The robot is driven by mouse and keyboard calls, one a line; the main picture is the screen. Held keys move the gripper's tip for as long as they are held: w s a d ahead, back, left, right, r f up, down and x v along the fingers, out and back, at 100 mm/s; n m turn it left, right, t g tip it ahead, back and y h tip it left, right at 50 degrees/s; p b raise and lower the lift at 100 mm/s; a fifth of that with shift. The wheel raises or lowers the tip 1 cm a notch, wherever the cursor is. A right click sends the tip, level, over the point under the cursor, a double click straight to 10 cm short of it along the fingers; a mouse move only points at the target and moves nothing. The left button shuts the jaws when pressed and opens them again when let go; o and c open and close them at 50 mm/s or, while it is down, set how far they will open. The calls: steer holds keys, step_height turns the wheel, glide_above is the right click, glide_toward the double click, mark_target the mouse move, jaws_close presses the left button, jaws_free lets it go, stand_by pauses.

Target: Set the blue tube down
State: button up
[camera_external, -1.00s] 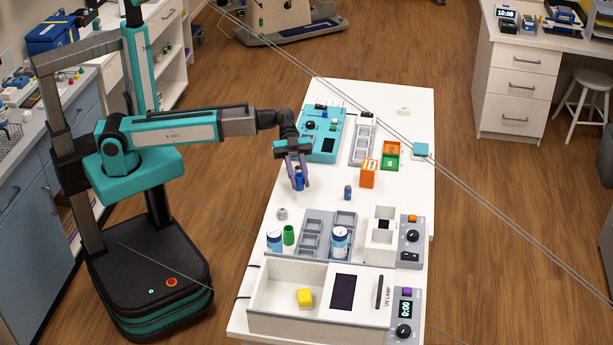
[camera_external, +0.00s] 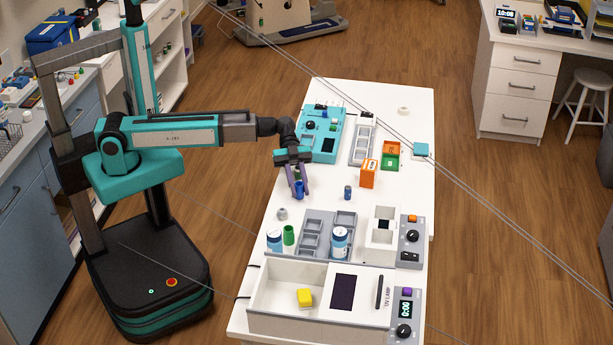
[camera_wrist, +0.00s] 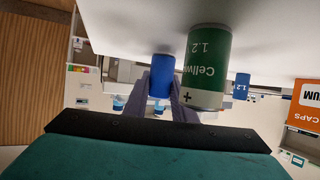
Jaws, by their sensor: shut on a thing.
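The blue tube (camera_external: 298,190) is upright between the purple fingers of my gripper (camera_external: 298,180), low over the left part of the white table (camera_external: 330,215). My gripper is shut on it. Whether its bottom touches the table I cannot tell. In the wrist view, the tube (camera_wrist: 161,75) shows between the fingertips (camera_wrist: 162,90). A second blue tube (camera_external: 348,193) stands on the table to the right, apart from my gripper; it also shows in the wrist view (camera_wrist: 242,86).
A green labelled cylinder (camera_wrist: 208,68) looms large beside the fingers in the wrist view. A small grey piece (camera_external: 282,214), a green tube (camera_external: 289,236) and a grey rack (camera_external: 313,235) lie nearer the camera. An orange box (camera_external: 368,175) stands right; a teal device (camera_external: 322,143) sits behind.

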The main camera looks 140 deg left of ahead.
steer(key=shift+f, duration=0.2)
steer(key=o, duration=1)
steer(key=shift+r, duration=0.3)
steer(key=b+v, duration=0.1)
steer(key=v, duration=1.1)
